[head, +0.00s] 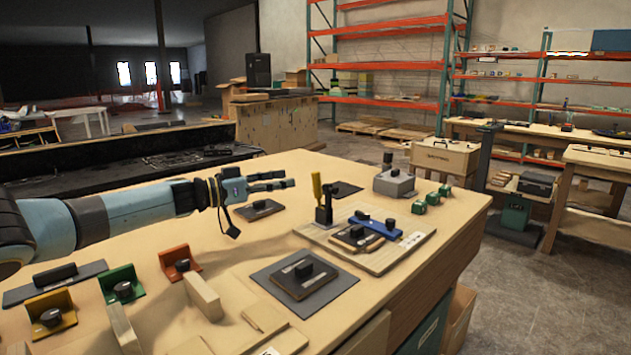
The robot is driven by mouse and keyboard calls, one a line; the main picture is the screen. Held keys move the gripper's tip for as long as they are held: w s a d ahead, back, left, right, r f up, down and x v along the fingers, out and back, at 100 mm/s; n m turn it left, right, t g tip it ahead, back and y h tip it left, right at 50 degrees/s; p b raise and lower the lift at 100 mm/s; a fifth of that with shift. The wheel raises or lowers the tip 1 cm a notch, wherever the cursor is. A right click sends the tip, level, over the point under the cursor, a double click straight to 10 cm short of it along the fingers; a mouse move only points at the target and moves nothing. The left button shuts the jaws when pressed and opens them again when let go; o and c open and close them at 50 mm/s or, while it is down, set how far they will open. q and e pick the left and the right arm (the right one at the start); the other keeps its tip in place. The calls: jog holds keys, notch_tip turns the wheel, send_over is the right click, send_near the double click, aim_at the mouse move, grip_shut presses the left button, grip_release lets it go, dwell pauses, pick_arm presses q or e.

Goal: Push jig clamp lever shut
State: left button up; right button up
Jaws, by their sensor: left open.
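The jig clamp has a yellow lever (316,186) standing upright on a dark clamp body (324,214). The clamp sits at the back left of a pale wooden jig board (402,257) on the workbench. A blue bar (376,228) with dark knobs lies across the board, beside a small dark plate with a block (355,236). My left gripper (291,180) comes in from the left, open and empty. Its fingertips point right and appear a little left of the lever, with a visible gap. My right gripper is out of view.
A dark mat (342,288) with a dark plate lies in front of the board. Orange (180,262), green (121,284) and yellow brackets stand front left beside wooden blocks. A grey box (394,182) and small green blocks (432,198) stand behind the board.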

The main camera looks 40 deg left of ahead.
aim_at(318, 177)
pick_arm(q)
jog(key=x, duration=0.9)
jog(key=shift+d+r, duration=0.1)
jog(key=shift+d, duration=0.05)
grip_shut()
jog(key=shift+w+f, duration=0.15)
jog(key=shift+f, duration=0.05)
